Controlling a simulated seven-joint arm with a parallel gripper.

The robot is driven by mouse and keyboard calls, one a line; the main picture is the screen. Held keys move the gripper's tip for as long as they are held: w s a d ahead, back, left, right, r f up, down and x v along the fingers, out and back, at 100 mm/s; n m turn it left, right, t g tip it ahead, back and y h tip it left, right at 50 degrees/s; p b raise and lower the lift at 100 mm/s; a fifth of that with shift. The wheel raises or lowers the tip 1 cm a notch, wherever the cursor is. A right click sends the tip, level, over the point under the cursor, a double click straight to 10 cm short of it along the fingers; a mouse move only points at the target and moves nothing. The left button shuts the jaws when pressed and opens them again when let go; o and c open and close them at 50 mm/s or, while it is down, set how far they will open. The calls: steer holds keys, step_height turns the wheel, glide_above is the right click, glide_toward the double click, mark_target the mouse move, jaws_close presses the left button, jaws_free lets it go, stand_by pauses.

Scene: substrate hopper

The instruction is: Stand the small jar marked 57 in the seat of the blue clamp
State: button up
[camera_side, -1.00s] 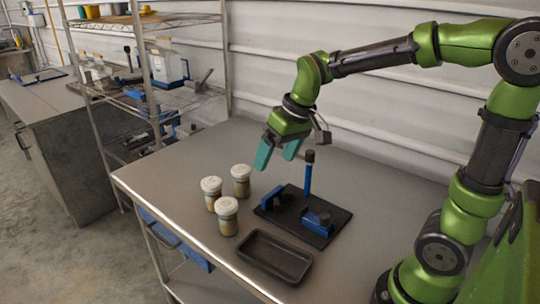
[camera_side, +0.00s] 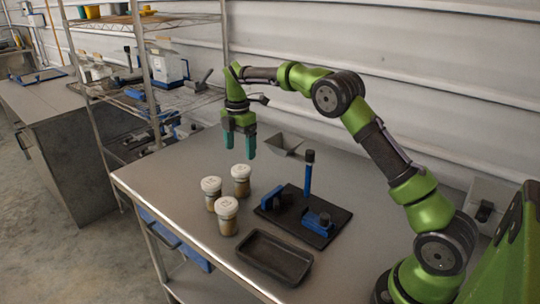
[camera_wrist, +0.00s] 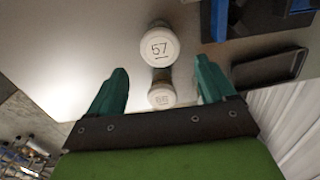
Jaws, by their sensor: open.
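Three lidded jars stand upright, grouped on the bench. In the wrist view the jar marked 57 (camera_wrist: 160,48) shows its white lid between my fingers, nearer than a second jar (camera_wrist: 161,96) whose number is hard to read. In the side view the marks are unreadable; the back jar (camera_side: 241,180) seems to be 57, judging by placement. My gripper (camera_side: 238,153) is open and empty, pointing down above and behind the jars, apart from them. The blue clamp (camera_side: 318,222) is on a black base plate (camera_side: 300,228), right of the jars; its seat cannot be made out clearly.
Another blue block (camera_side: 271,199) and a blue post (camera_side: 308,177) with a black top rise from the plate. A dark tray (camera_side: 275,257) lies in front. A grey funnel-like piece (camera_side: 284,146) is behind the post. A wire shelf (camera_side: 180,90) stands left of the bench.

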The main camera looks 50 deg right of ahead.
mark_target(241, 168)
steer(key=shift+f, duration=4.35)
steer(key=shift+c, duration=0.2)
steer(key=c, duration=0.7)
steer(key=shift+c, duration=0.2)
steer(key=shift+r, duration=2.55)
